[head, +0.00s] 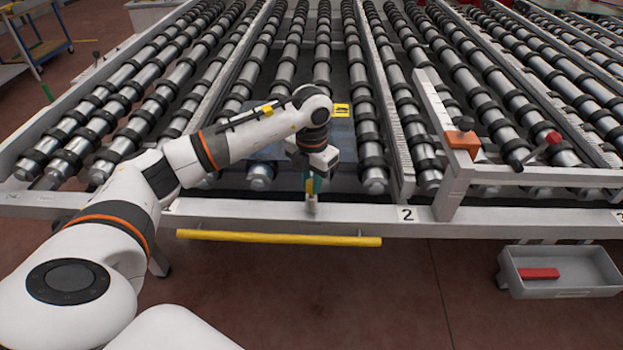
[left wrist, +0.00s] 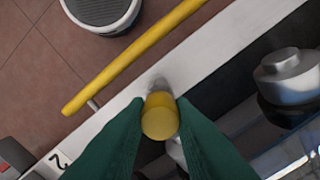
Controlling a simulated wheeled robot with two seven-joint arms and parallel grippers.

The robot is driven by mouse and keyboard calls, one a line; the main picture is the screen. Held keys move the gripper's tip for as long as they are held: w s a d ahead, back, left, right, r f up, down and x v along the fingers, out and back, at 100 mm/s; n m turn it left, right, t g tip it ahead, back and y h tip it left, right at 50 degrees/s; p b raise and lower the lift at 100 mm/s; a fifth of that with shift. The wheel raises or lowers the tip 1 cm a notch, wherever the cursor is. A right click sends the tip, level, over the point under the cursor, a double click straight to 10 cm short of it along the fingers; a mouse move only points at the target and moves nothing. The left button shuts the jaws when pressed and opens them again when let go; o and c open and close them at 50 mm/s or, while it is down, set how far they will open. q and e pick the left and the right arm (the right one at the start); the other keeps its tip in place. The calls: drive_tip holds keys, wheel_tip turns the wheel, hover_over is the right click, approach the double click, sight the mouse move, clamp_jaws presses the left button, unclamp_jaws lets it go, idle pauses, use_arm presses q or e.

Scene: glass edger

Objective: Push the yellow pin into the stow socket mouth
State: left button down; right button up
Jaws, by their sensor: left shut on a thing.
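My left gripper (head: 309,186) points down over the front rail of the roller table. Its green fingers (left wrist: 159,112) are shut on the yellow pin (left wrist: 160,119), one on each side. The pin also shows small between the fingertips in the head view (head: 310,187). A grey metal piece (left wrist: 157,85), seemingly the stow socket, shows just beyond the pin in the left wrist view, and stands on the rail in the head view (head: 311,203). The pin and fingers hide its mouth; I cannot tell whether the pin is in it or just above it. My right gripper is not in view.
A yellow bar (head: 280,238) runs along the front of the white rail (head: 360,215). Rollers (head: 372,178) lie behind the rail. A post with an orange block (head: 462,141) stands to the right. A grey tray (head: 590,284) holds a red piece (head: 538,274).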

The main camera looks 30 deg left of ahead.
use_arm(q)
drive_tip(key=shift+f+b, duration=0.55)
drive_tip(key=shift+f, duration=0.25)
drive_tip(key=c, duration=1.2)
unclamp_jaws()
drive_tip(key=shift+o, duration=0.2)
wheel_tip(320, 180, up, 12)
drive_tip(key=b, duration=0.1)
